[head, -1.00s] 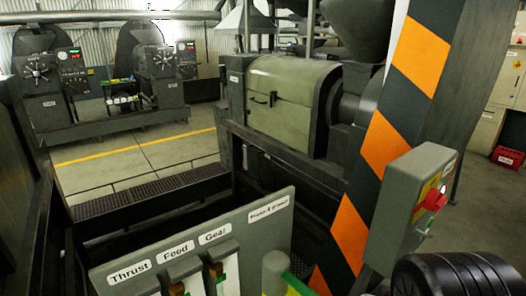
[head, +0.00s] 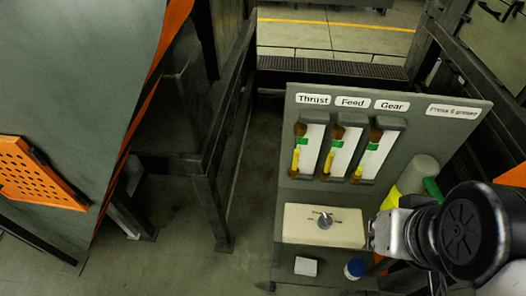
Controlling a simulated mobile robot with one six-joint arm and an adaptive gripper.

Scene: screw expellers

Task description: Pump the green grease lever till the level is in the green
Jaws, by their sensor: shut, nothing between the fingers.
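A green lever (head: 432,190) shows beside a grey cylinder (head: 418,174) at the right of the lubrication panel (head: 275,215); my arm hides part of it. My gripper (head: 374,236) is at the arm's left end, below the lever, shut and empty as far as I can see. It appears apart from the lever. Three gauges stand on the panel: Thrust (head: 308,150), Feed (head: 341,153) and Gear (head: 376,156). Each has a green band near its upper part.
A cream box with a knob (head: 324,222) sits below the gauges. A white block (head: 305,266) and a blue-capped item (head: 355,268) lie under it. A yellow piece (head: 390,198) is beside the cylinder. Dark frame posts stand left, with an orange perforated guard (head: 38,170).

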